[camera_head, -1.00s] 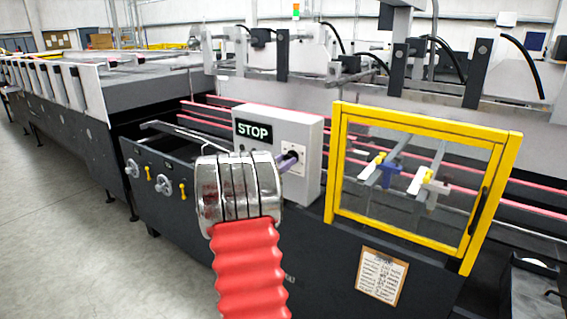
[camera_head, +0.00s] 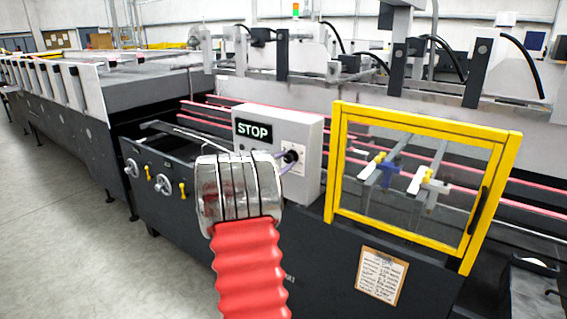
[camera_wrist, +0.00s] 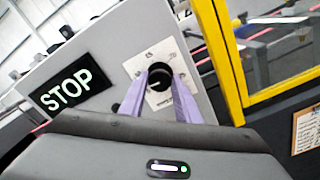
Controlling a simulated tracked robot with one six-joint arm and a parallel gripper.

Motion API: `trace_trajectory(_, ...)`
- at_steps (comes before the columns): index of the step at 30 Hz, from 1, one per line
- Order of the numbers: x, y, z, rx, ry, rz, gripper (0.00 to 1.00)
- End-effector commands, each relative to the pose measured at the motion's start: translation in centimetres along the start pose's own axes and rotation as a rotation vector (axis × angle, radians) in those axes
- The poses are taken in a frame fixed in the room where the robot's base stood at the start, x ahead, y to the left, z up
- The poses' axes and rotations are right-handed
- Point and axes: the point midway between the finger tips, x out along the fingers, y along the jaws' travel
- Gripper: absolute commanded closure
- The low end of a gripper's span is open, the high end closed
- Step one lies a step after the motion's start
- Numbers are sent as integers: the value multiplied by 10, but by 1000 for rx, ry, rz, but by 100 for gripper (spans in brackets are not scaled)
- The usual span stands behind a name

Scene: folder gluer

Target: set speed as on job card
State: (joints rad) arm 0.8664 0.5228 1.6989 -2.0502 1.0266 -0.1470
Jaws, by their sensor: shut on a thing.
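The black speed knob (camera_wrist: 160,78) sits on a white dial plate (camera_wrist: 152,98) on the front of the grey control box (camera_head: 308,138). My gripper (camera_wrist: 160,80) has its two purple fingers on either side of the knob and is shut on it. In the head view my gripper (camera_head: 285,160) reaches the knob from the left, partly hidden behind my wrist. The knob's light mark points to the left in the wrist view. The job card (camera_head: 381,275) is fixed to the dark front panel below the yellow guard; its writing is too small to read.
A display reading STOP (camera_head: 253,131) is on the box, left of the dial. The yellow-framed guard (camera_head: 335,165) stands close on the right. Handwheels (camera_head: 164,190) and yellow levers are on the machine's left front. The floor at left is clear.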

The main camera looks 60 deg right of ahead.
Motion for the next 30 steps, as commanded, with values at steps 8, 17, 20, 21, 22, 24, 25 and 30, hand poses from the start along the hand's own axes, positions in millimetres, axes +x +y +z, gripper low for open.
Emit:
trace_trajectory(8,0,-1,0,261,0,0,93)
trace_trajectory(17,0,-3,-1,545,0,-2,93)
trace_trajectory(20,0,-3,-1,640,0,-2,93)
trace_trajectory(21,0,-4,-1,677,0,-2,93)
trace_trajectory(22,0,-4,-2,706,0,-2,93)
trace_trajectory(24,0,-4,-2,772,0,-3,93)
trace_trajectory(25,0,-4,-2,800,0,-3,93)
trace_trajectory(30,0,-5,-3,961,-1,-4,93)
